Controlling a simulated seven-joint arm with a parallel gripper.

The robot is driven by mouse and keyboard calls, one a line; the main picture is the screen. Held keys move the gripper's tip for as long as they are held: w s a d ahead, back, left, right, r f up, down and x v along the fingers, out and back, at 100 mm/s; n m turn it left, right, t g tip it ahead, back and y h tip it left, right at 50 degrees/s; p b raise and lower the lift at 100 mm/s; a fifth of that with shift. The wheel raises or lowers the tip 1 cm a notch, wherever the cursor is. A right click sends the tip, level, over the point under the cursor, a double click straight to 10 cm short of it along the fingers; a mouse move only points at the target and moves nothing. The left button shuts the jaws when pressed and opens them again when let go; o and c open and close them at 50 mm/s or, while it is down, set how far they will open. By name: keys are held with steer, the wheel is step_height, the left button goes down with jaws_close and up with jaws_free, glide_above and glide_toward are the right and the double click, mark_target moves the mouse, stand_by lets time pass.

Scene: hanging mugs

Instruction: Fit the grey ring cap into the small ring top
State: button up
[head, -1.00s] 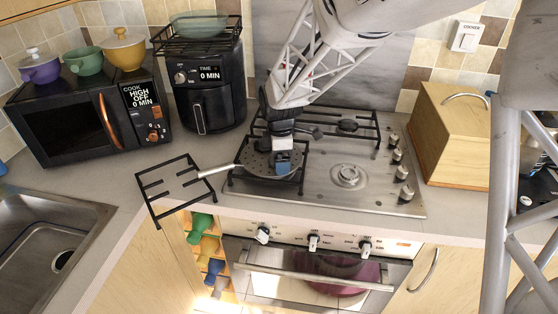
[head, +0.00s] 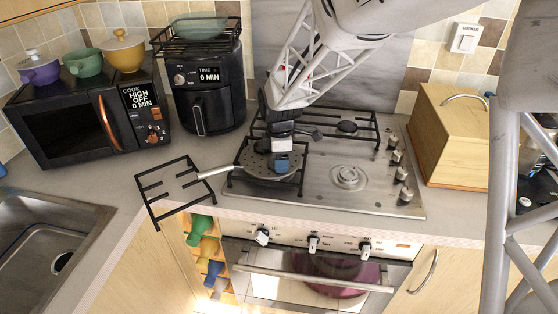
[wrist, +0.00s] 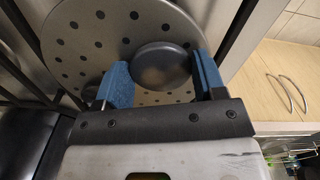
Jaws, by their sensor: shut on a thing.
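My gripper (head: 281,166) points down over the perforated pan on the left of the hob. In the wrist view its blue fingers (wrist: 160,84) are shut on the grey ring cap (wrist: 162,66), a dark round disc between them. The cap is in front of the pan's perforated surface; I cannot tell whether it touches it. In the head view the gripper hides most or all of the cap. The small ring top (head: 348,177) looks like the bare silver burner at the front right of the hob, with no grate over it. My gripper is to its left.
The perforated pan (head: 256,165) sits on the left grate, its handle pointing left. A loose black grate (head: 170,187) lies on the counter to the left. Another grate and burner (head: 347,126) are at the back right. Knobs (head: 404,195) line the hob's right edge.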

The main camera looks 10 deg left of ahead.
steer(key=shift+r, duration=0.1)
steer(key=shift+r, duration=0.7)
step_height(320, 180, up, 2)
steer(key=shift+r, duration=0.1)
steer(key=s+d, duration=0.3)
steer(key=s, duration=0.4)
steer(key=s+d+r, duration=0.1)
steer(key=s+d, duration=0.3)
steer(key=s, duration=0.3)
steer(key=shift+s, duration=0.2)
steer(key=shift+r, duration=0.1)
steer(key=o, duration=0.4)
steer(key=c, duration=0.5)
steer(key=shift+w+d, duration=0.1)
steer(key=shift+w, duration=0.05)
